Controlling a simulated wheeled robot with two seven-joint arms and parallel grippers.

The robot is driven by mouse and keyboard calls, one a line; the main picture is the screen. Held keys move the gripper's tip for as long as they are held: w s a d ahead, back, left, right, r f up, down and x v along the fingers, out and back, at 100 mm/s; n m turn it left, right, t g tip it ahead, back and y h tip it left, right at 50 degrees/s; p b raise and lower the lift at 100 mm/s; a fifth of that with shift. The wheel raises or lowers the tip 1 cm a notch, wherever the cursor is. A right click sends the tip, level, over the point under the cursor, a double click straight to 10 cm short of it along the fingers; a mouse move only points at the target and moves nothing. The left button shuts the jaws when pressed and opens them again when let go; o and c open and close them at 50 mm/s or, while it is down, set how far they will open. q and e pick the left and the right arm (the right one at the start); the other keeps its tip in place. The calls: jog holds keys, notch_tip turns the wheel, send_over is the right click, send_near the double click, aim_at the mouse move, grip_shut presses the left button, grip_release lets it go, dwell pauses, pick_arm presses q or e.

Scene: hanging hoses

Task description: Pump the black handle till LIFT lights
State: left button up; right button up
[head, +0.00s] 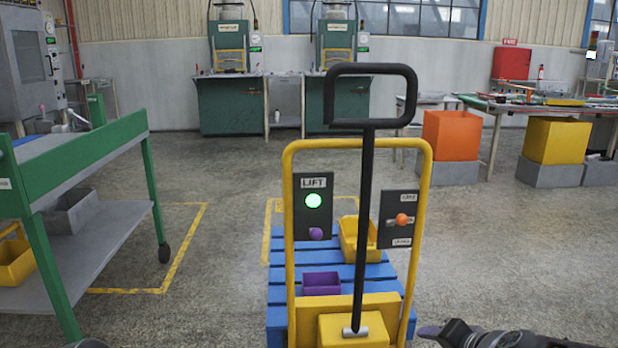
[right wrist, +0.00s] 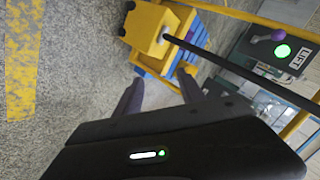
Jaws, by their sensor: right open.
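The black handle (head: 366,190) stands nearly upright on the yellow pallet jack (head: 429,230), its loop at the top. Its shaft (right wrist: 240,64) crosses the right wrist view. The LIFT panel (head: 299,225) is on the left of the yellow frame. Its round light (head: 313,200) glows green, also in the right wrist view (right wrist: 282,50). My right gripper (head: 436,330) is low, right of the jack, apart from the handle. In the right wrist view its two fingers (right wrist: 158,80) are spread with nothing between them. I cannot make out my left gripper.
A blue pallet (head: 279,270) carries a purple bin (head: 321,291) and a yellow bin (head: 348,236). A second panel (head: 404,200) with an orange knob is on the frame's right. A green cart (head: 100,137) stands at left.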

jog(key=s+a+f+n+g, duration=0.1)
jog(key=s+a+f, duration=0.1)
jog(key=f, duration=0.5)
jog(key=s+a+f+n+g, duration=0.1)
jog(key=a+f+n, duration=0.1)
jog(key=f, duration=0.6)
jog(key=s+a+f+n+g+y, duration=0.1)
jog(key=s+a+f+g, duration=0.1)
jog(key=s+a+f, duration=0.4)
jog(key=s+a+f+n+g, duration=0.1)
jog(key=s+a+f+g, duration=0.15)
jog(key=s+f, duration=0.6)
jog(key=s+a+f+n+g+y, duration=0.1)
jog(key=s+a+f+n+g, duration=0.1)
jog(key=s+a+f, duration=0.45)
pick_arm(q)
notch_tip(320, 180, up, 34)
jog(key=s+d+p, duration=0.1)
jog(key=s+p, duration=0.1)
jog(key=p, duration=3.1)
jog(key=shift+s+d+g+p, duration=0.3)
jog(key=shift+s+d+p, duration=0.05)
jog(key=shift+d+p, duration=0.05)
pick_arm(e)
jog(key=s+r, duration=0.2)
jog(key=r, duration=1.5)
jog(key=s+r, duration=0.1)
jog(key=r, duration=1.5)
jog(key=shift+s+d+r, duration=0.2)
jog(key=shift+s+r, duration=0.15)
